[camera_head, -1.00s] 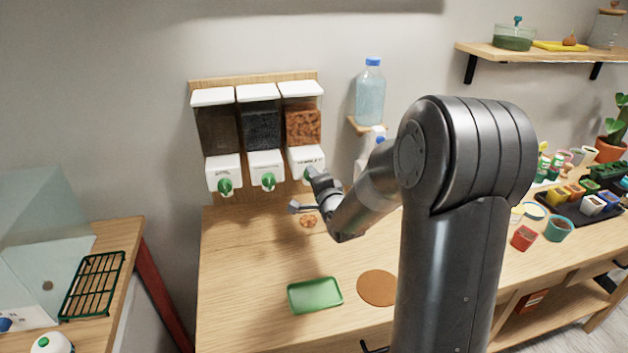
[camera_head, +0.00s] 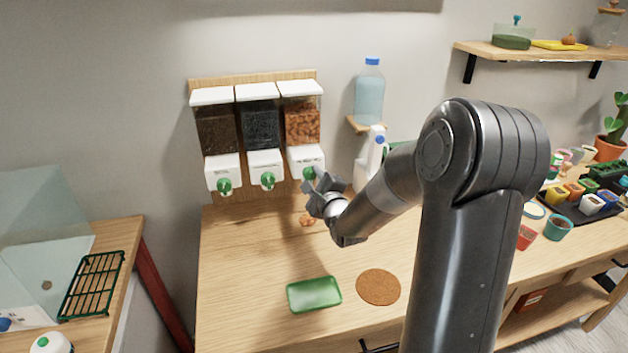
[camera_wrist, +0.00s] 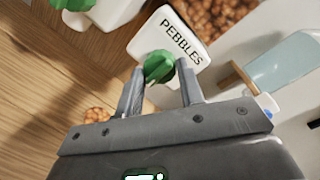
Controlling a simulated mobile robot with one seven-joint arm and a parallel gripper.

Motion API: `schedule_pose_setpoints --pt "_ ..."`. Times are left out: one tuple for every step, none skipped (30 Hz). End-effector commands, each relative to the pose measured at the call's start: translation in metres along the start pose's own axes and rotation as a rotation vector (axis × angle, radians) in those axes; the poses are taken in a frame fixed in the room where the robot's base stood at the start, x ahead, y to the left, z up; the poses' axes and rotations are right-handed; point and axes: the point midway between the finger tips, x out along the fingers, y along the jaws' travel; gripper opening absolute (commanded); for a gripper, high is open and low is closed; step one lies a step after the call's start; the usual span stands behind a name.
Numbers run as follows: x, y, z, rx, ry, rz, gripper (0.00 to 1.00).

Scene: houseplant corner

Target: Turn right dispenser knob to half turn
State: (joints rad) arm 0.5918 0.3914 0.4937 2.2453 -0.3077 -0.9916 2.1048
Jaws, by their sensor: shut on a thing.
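The right dispenser (camera_head: 301,125) holds reddish-brown pebbles and hangs at the right of a row of three on a wooden wall panel. Its white front reads "PEBBLES" in the wrist view (camera_wrist: 190,40). Its green knob (camera_head: 309,173) is partly hidden by my gripper (camera_head: 314,181) in the head view. In the wrist view the green knob (camera_wrist: 158,66) sits between the fingertips of my gripper (camera_wrist: 160,70), which is shut on it. The wrist view is tilted, with the lettering slanting down to the right.
A small pebble heap (camera_head: 307,219) lies on the table below the right dispenser. A green tray (camera_head: 314,294) and a brown round mat (camera_head: 378,287) lie nearer the front. A white jug (camera_head: 370,155) and a water bottle (camera_head: 369,92) stand to the right.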

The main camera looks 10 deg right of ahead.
Motion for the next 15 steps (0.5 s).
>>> schedule_pose_setpoints --pt "-0.0001 0.0001 -0.0011 0.013 0.001 -0.001 0.12" --pt "-0.0001 0.0001 -0.0011 0.019 0.001 -0.002 0.12" --pt "-0.0001 0.0001 -0.0012 0.026 0.001 -0.002 0.12" --pt "-0.0001 0.0001 -0.0013 0.030 0.000 -0.003 0.12" --pt "-0.0002 0.0001 -0.0013 0.034 0.000 -0.004 0.12" --pt "-0.0002 0.0001 -0.0014 0.038 0.000 -0.004 0.12" --pt "-0.0002 0.0001 -0.0014 0.041 0.000 -0.004 0.12" --pt "-0.0002 0.0001 -0.0014 0.042 0.000 -0.004 0.12" --pt "-0.0002 0.0001 -0.0014 0.044 0.000 -0.005 0.12" --pt "-0.0002 0.0001 -0.0014 0.044 0.000 -0.005 0.12" --pt "-0.0002 0.0001 -0.0015 0.044 0.000 -0.005 0.12" --pt "-0.0002 0.0001 -0.0015 0.044 0.000 -0.005 0.12" --pt "-0.0002 0.0001 -0.0015 0.044 0.000 -0.005 0.12" --pt "-0.0002 0.0001 -0.0015 0.044 0.000 -0.005 0.12" --pt "-0.0002 0.0001 -0.0015 0.044 0.000 -0.005 0.12"
